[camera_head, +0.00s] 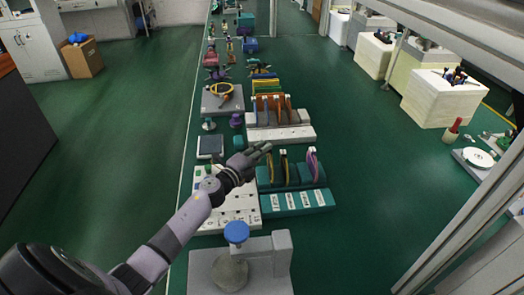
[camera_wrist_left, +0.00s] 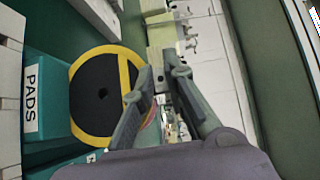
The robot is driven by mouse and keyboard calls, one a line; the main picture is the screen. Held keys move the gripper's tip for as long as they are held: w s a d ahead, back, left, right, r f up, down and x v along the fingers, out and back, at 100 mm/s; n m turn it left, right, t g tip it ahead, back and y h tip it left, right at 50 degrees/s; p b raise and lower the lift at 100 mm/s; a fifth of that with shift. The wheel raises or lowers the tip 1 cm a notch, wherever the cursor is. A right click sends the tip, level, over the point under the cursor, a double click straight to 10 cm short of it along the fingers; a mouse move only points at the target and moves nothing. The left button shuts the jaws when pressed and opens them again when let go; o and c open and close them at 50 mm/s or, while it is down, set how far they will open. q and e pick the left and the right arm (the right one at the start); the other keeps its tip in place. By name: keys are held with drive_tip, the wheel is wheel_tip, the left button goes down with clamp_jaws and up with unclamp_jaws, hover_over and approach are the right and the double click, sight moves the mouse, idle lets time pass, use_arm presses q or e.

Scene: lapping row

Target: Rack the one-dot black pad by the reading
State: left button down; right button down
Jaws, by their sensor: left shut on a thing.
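My left gripper (camera_head: 262,151) is at the left end of a teal rack (camera_head: 305,175) in the head view. In the left wrist view its fingers (camera_wrist_left: 158,85) are shut at the edge of a round black pad (camera_wrist_left: 90,92) with a yellow rim and a small centre hole. One finger covers part of the pad's right side. No dot mark can be made out. A teal block labelled PADS (camera_wrist_left: 45,97) is beside the pad. The rack holds thin upright pads, one yellow-edged (camera_head: 284,165) and one pink-edged (camera_head: 313,163). My right gripper is not in view.
A grey stand with a blue knob (camera_head: 236,233) is nearest me, beside a white holed board (camera_head: 240,210). A small dark-topped device (camera_head: 210,146) is left of the rack. Another rack with orange pads (camera_head: 290,108) stands behind. Green floor is clear on the left.

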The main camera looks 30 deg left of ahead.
use_arm(q)
drive_tip(key=shift+f+b, duration=1.1)
drive_tip(key=shift+f, duration=0.1)
drive_tip(key=c, duration=1.6)
unclamp_jaws()
drive_tip(key=shift+o, duration=0.2)
drive_tip(key=s+a, duration=0.1)
drive_tip(key=s, duration=1.1)
drive_tip(key=shift+a, duration=0.35)
